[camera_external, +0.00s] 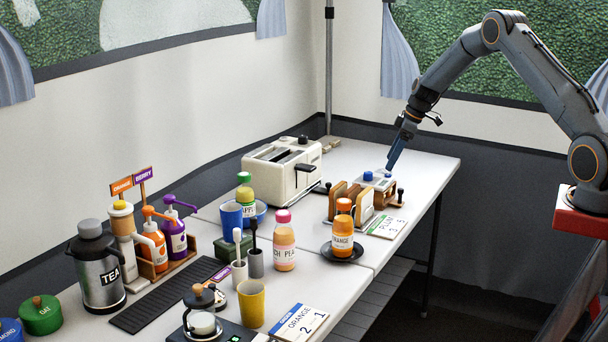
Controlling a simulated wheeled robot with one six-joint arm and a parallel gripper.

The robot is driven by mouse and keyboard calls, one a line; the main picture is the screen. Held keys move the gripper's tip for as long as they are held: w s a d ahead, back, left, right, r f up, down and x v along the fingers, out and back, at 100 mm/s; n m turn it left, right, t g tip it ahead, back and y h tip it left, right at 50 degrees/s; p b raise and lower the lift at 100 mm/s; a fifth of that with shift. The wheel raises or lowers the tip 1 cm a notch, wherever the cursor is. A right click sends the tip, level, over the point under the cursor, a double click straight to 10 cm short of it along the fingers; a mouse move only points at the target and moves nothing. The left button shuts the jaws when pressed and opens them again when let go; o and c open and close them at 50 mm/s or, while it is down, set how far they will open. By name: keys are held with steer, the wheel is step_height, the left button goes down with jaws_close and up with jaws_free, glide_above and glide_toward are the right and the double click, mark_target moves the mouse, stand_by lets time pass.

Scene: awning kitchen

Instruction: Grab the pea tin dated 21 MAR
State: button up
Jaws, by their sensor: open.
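I cannot make out a pea tin or a 21 MAR date on anything in view. My gripper (390,165) points down at the far right of the table, with blue fingers.
A wooden rack (349,201) stands close to my gripper, with a cream toaster (281,170) to its left. An orange bottle (343,236) sits on a dark saucer. A steel TEA jug (97,272), pump bottles and cups crowd the left. The table's far right corner is clear.

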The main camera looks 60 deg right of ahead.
mark_target(384, 172)
steer(key=shift+p+x, duration=1.15)
steer(key=shift+x, duration=2.25)
steer(key=shift+w+r, duration=0.1)
steer(key=shift+w, duration=0.05)
